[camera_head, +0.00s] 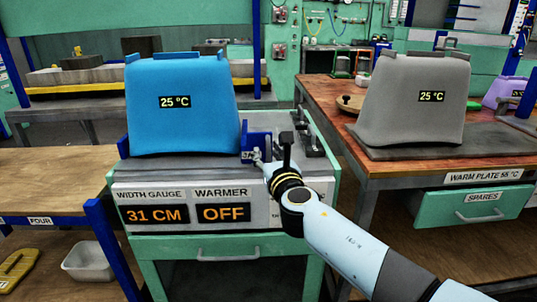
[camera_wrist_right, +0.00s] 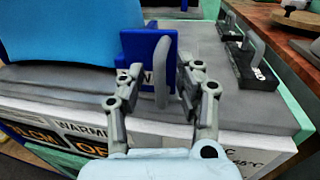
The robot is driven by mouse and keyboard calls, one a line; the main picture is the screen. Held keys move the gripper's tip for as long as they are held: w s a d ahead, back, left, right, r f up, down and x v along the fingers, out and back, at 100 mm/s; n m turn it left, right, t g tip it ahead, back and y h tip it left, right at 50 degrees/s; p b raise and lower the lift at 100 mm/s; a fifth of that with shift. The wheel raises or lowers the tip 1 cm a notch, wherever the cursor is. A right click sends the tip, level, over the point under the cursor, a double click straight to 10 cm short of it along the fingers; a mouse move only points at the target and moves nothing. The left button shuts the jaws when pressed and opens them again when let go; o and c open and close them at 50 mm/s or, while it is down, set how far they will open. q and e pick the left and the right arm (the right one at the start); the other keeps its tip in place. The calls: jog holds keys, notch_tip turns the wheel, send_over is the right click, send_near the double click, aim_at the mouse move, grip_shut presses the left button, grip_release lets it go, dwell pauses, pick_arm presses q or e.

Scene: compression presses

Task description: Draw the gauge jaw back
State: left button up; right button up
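The gauge jaw (camera_head: 257,141) is a small blue upright plate on the grey bench top, at the right side of a large blue block (camera_head: 182,105) reading 25 °C. Jaw and block look close; I cannot tell whether they touch. In the right wrist view the jaw (camera_wrist_right: 137,46) has an upright grey handle (camera_wrist_right: 162,72) in front. My right gripper (camera_wrist_right: 162,76) is open, with one finger on each side of the handle. In the head view the right gripper (camera_head: 260,160) is small beside the jaw. The width gauge display (camera_head: 153,215) reads 31 CM. My left gripper is out of view.
The warmer display (camera_head: 223,212) reads OFF. Black clamps with grey handles (camera_wrist_right: 252,60) stand right of the jaw on the bench. A grey block (camera_head: 412,105) reading 25 °C stands on the warm plate (camera_head: 490,140) at the right. A wooden table (camera_head: 55,170) adjoins on the left.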

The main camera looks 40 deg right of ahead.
grip_shut()
dwell(0.3)
jog(key=shift+f, duration=0.1)
jog(key=s+d, duration=0.1)
jog(key=d, duration=0.1)
jog(key=s+d, duration=0.2)
jog(key=d, duration=0.1)
jog(key=s+d, duration=0.1)
jog(key=d, duration=0.1)
jog(key=shift+s+d, duration=0.15)
jog(key=shift+s, duration=0.1)
jog(key=shift+f, duration=0.1)
grip_release()
jog(key=shift+s+d, duration=0.2)
jog(key=shift+w, duration=0.1)
